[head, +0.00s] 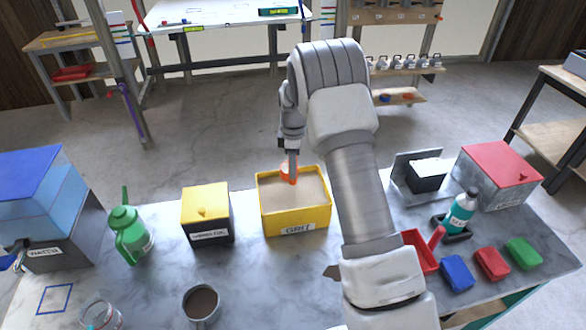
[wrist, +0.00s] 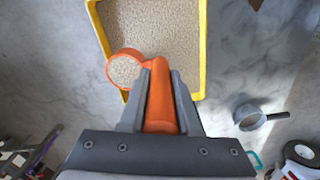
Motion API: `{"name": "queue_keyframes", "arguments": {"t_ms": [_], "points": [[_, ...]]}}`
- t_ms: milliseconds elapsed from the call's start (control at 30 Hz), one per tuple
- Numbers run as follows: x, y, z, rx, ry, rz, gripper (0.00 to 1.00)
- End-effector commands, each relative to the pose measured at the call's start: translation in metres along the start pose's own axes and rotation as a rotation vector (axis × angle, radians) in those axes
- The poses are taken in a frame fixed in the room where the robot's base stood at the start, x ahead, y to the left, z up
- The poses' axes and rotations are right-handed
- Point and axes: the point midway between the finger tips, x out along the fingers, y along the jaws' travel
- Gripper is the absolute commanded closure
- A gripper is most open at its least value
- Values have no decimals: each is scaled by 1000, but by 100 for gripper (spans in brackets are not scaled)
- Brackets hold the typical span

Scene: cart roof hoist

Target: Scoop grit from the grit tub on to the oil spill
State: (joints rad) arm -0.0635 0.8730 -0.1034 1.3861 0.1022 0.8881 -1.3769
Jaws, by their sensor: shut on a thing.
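My gripper (wrist: 159,100) is shut on the handle of an orange scoop (wrist: 161,95), which also shows in the head view (head: 289,172). The scoop's round cup (wrist: 125,70) has grit in it and overlaps the grit tub's wall in the wrist view. The yellow grit tub (head: 297,228), labelled GRIT, stands mid-bench, filled with pale grit. My gripper is at the tub's far side; the exact height of the scoop is unclear. A dark brown patch (head: 331,271), probably the oil spill, lies right-front of the tub, mostly hidden by my arm. Its edge shows in the wrist view (wrist: 256,4).
A yellow-lidded black box (head: 207,222), green jug (head: 126,232) and dark-filled mug (head: 201,304) stand left of the tub. To the right are a red tray (head: 420,252), teal bottle (head: 461,212) and coloured blocks (head: 491,263). Bench between mug and tub is clear.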

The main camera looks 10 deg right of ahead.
Motion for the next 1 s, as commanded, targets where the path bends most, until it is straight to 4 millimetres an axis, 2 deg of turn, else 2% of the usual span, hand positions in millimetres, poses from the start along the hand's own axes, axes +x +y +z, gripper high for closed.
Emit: {"name": "queue_keyframes", "arguments": {"t_ms": [100,400,1000], "points": [[-10,0,0,0,0,1,100],[-23,-1,0,0,0,1,100],[-26,-1,0,0,0,1,100]]}}
